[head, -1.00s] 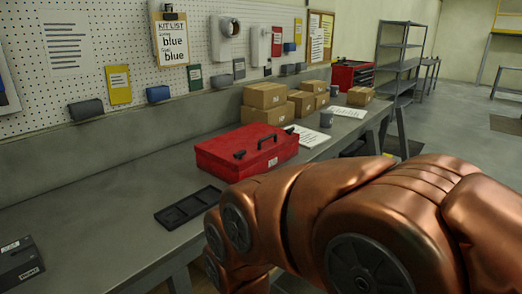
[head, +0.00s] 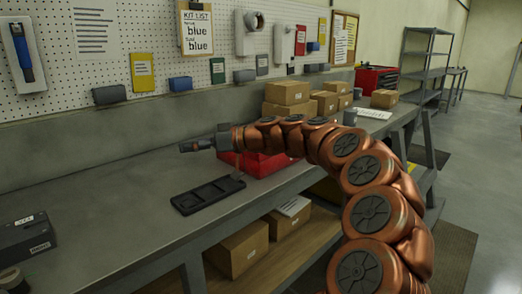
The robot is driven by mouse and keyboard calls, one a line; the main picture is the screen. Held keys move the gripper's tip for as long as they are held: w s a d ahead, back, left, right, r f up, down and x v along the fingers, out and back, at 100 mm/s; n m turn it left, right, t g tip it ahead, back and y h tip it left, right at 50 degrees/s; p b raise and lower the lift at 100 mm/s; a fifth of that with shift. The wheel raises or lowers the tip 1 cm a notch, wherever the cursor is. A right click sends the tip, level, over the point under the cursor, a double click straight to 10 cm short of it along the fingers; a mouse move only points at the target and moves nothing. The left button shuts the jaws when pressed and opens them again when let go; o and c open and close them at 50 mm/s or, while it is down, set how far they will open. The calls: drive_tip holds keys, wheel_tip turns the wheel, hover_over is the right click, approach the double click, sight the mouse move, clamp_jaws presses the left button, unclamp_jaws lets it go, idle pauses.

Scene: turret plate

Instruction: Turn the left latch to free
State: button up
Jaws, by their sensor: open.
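The red case (head: 262,167) lies on the grey workbench, mostly hidden behind my arm; only part of its front and lower side shows. Its latches and handle are hidden, so I cannot tell how the left latch is set. My gripper (head: 184,147) is stretched out to the left, in the air above the bench, just left of the case. It points left, is open, and I see nothing between its fingers.
A black compartment tray (head: 208,194) lies in front of the case. Cardboard boxes (head: 287,93) stand behind it. A dark box (head: 25,234) sits at the bench's near left. A pegboard (head: 110,40) rises behind. The bench's left middle is clear.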

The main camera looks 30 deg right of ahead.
drive_tip(key=w+d+f+m+t+h+b, duration=0.1)
drive_tip(key=w+d+f+t+h, duration=0.15)
drive_tip(key=d, duration=0.85)
drive_tip(key=w+d+f+m+t+h+b, duration=0.15)
drive_tip(key=d+f, duration=0.25)
drive_tip(key=d, duration=0.6)
drive_tip(key=w+d+f+m+t+h, duration=0.1)
drive_tip(key=d+f+t+h, duration=0.2)
drive_tip(key=d, duration=0.8)
drive_tip(key=shift+a+p+x, duration=0.2)
drive_tip(key=shift+p+x, duration=0.2)
drive_tip(key=shift+x, duration=1.65)
drive_tip(key=shift+a+p+x, duration=0.25)
drive_tip(key=shift+p+x, duration=0.15)
drive_tip(key=shift+x, duration=1.7)
drive_tip(key=shift+s, duration=0.1)
drive_tip(key=shift+c, duration=0.4)
drive_tip(key=shift+f, duration=0.1)
drive_tip(key=c, duration=1.1)
